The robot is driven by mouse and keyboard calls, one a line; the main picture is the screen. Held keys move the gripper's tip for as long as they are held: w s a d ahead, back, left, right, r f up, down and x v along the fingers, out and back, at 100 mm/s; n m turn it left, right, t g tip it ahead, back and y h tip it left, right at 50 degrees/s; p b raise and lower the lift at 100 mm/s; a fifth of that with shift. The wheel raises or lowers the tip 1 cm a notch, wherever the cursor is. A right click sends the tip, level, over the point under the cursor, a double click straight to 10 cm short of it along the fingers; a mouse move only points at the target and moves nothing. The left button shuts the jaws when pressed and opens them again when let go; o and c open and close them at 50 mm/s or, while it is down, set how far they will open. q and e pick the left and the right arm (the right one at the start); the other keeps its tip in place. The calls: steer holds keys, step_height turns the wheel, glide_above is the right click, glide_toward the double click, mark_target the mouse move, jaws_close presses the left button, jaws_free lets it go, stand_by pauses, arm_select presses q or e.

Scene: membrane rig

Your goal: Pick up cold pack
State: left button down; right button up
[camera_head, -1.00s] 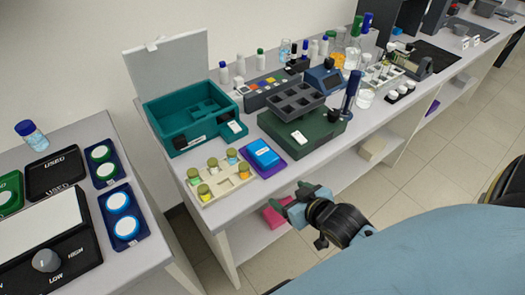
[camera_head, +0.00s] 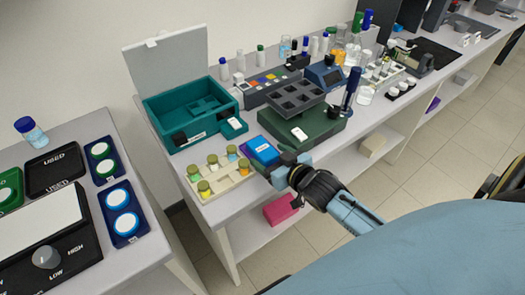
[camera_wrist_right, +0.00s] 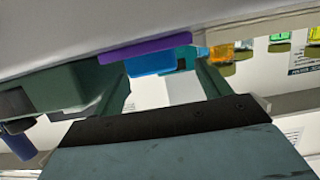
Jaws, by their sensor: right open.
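The cold pack, a blue flat block with a white label (camera_head: 262,149), lies on a purple mat (camera_head: 246,151) near the front edge of the bench. My right gripper (camera_head: 277,165) is at the bench edge, close in front of the pack, and partly covers the near side of pack and mat. In the right wrist view the pack (camera_wrist_right: 152,64) and mat (camera_wrist_right: 145,46) show beyond and between the open, empty fingers (camera_wrist_right: 163,82). I cannot tell whether the fingers touch the pack. My left gripper is not in view.
A beige rack of capped vials (camera_head: 232,180) stands left of the pack. A dark green device with a grey block (camera_head: 318,126) stands right. A teal box (camera_head: 173,112) is behind. A pink box (camera_head: 280,210) sits on the lower shelf.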

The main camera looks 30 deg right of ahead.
mark_target(265, 150)
steer(key=x, duration=0.5)
steer(key=shift+d, duration=0.25)
steer(key=c, duration=1.2)
